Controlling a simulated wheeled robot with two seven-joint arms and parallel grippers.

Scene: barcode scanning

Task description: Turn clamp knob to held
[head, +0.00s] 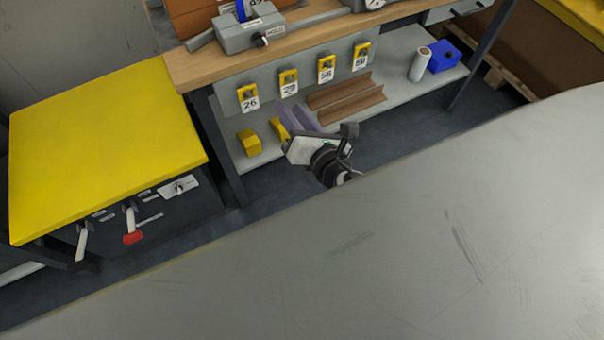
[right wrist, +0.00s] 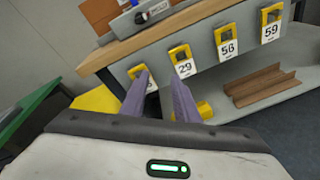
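The grey clamp block (head: 250,32) sits on the wooden bench near its front edge in the head view. Its small black knob (head: 261,41) is on the front face, beside a white label that seems to read HELD. The clamp also shows at the top of the right wrist view (right wrist: 152,9), with the knob (right wrist: 141,17) partly cut by blur. My right gripper (head: 293,107) is in front of and below the bench top, pointing toward the hanging yellow tags. In the right wrist view its two purple fingers (right wrist: 160,76) are apart with nothing between them. My left gripper is not in view.
Numbered yellow tags (head: 289,80) hang on the panel under the bench top. A lower shelf (head: 400,62) holds brown angled channels (head: 346,100), a white roll (head: 419,64) and a blue box (head: 443,56). A yellow-topped cabinet (head: 105,140) stands left. A large grey surface (head: 400,240) fills the foreground.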

